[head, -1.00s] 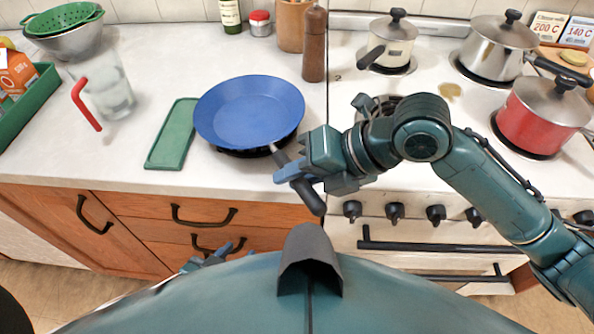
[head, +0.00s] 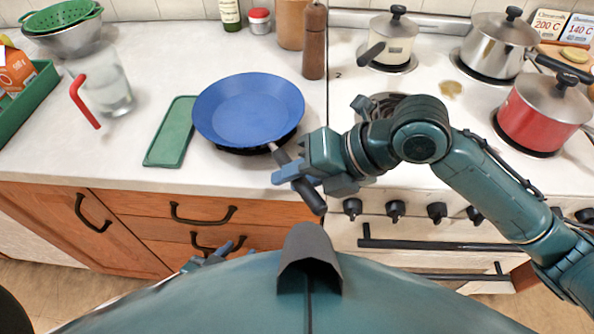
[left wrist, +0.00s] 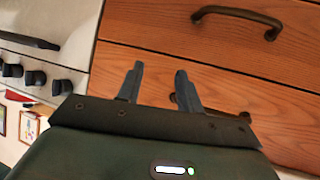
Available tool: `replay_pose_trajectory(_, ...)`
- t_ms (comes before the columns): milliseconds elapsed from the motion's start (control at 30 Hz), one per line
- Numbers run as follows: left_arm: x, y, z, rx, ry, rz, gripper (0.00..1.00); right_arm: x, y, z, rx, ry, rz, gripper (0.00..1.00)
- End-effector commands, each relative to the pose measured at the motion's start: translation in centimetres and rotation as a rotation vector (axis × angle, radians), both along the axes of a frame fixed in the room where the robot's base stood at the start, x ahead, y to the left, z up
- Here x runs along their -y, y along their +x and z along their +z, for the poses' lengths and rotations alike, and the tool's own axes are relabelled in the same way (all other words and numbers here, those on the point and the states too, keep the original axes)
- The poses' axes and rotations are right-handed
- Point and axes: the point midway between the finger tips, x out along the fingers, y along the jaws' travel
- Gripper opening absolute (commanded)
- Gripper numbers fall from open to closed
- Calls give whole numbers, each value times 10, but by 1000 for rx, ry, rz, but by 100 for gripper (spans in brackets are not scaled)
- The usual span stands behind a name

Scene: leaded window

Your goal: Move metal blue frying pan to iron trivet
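The blue frying pan (head: 248,108) is upright at the right end of the left counter, with its handle (head: 284,160) pointing toward me. My right gripper (head: 285,174) is shut on the pan's handle, near the counter's front edge. A dark round rim, which looks like the iron trivet (head: 243,151), shows under the pan's near side. The pan hides most of it, and I cannot tell whether the two touch. My left gripper (head: 216,256) is low in front of the drawers. In the left wrist view its fingers (left wrist: 158,84) are apart and empty.
A green tray (head: 171,132) lies just left of the pan. A glass pitcher (head: 115,90) with a red handle stands further left. A pepper mill (head: 314,45) stands behind. The stove at right holds a cream pot (head: 394,42), a steel pot (head: 497,48) and a red pot (head: 543,115).

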Motion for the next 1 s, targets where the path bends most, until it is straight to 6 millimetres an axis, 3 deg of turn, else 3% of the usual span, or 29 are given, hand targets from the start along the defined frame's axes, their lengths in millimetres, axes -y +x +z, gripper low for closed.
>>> replay_pose_trajectory(200,-1,0,0,1,6,-6,36,0,1,1,3,2,-2,46)
replay_pose_trajectory(533,0,0,2,-1,-11,-4,36,2,1,1,1,-1,-4,46)
replay_pose_trajectory(1000,2,1,3,4,-26,8,36,71,-10,67,7,-1,-6,46)
